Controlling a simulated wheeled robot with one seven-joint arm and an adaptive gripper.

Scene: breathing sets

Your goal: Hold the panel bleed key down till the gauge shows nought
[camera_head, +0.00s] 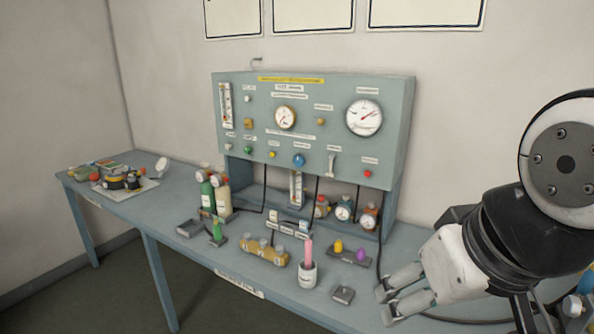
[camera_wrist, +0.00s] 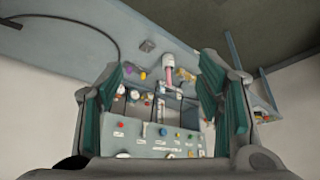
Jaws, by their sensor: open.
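A grey-green panel (camera_head: 240,100) stands at the back of the bench. Its large round gauge (camera_head: 363,117) has a red needle pointing to the upper right; the numbers are too small to read. A smaller gauge (camera_head: 285,117) sits left of it. Along the panel's lower row are a red button (camera_head: 368,174), a pale lever (camera_head: 332,163), a blue knob (camera_head: 299,160) and small yellow and green buttons. The labels are unreadable, so I cannot tell which is the bleed key. My gripper (camera_head: 388,303) is open and empty, low at the right, in front of and apart from the panel.
A black hose runs down beside my gripper. The air before the panel's face looks clear.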

